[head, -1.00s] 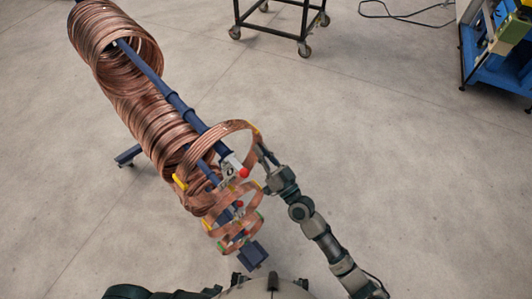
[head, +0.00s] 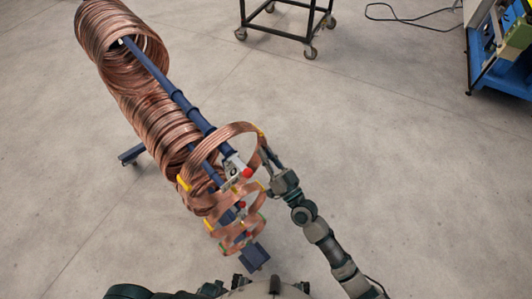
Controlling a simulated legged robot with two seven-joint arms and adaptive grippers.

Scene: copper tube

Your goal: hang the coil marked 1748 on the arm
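A copper coil (head: 233,127) with yellow tags is at the outer end of the upper blue rack arm (head: 193,115). In the picture the ring surrounds the white and red arm tip (head: 236,165). I cannot tell whether it rests on the arm, and no number is readable on it. My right gripper (head: 266,156) is at the coil's right side, with its fingers against the copper band. It looks shut on the coil. My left gripper is not in view.
Many copper coils (head: 122,55) hang along the rack at upper left. Smaller rings (head: 232,237) hang lower, near the rack's blue foot (head: 254,256). A black wheeled cart (head: 280,33) and blue machine (head: 503,72) stand far off. The floor (head: 410,180) at right is clear.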

